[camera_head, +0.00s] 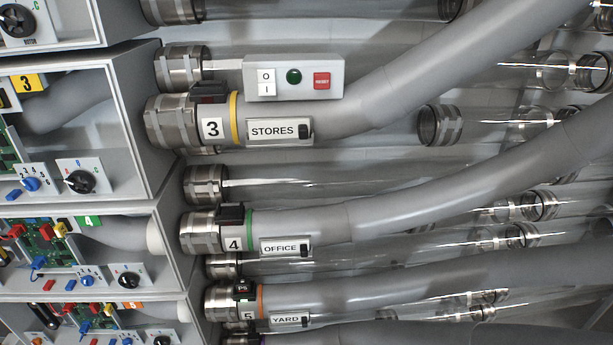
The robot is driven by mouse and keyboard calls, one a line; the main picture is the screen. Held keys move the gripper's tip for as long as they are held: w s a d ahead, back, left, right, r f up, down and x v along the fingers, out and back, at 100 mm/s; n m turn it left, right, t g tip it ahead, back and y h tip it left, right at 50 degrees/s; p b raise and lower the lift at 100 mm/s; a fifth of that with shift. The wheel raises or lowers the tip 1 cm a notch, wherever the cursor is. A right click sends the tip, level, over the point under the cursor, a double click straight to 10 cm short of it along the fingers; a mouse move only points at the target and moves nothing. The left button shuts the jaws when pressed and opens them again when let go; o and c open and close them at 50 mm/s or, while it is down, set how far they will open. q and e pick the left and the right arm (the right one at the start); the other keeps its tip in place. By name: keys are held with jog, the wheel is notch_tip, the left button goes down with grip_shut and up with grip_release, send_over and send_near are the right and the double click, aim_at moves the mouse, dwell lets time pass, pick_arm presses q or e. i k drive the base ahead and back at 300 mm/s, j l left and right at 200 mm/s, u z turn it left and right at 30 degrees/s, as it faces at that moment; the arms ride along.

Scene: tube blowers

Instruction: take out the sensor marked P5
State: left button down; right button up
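The sensor marked P5 (243,289) is a small dark block with "P5" on it. It sits on top of the metal collar end of the tube numbered 5 (247,315), near an orange ring and the YARD label (289,319), low in the view. Similar dark blocks sit on tube 4 (231,215) by the OFFICE label and on tube 3 (209,92) by the STORES label; I cannot read any marking on them. Neither of my grippers is in view.
A grey control box (293,78) with a rocker switch, green button and red RESET button is at the top. Open grey cabinets (125,120) with circuit boards and knobs stand at left. Grey hoses (420,75) and clear tubes crowd the right.

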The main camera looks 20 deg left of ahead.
aim_at(243, 285)
jog(key=u, duration=1.25)
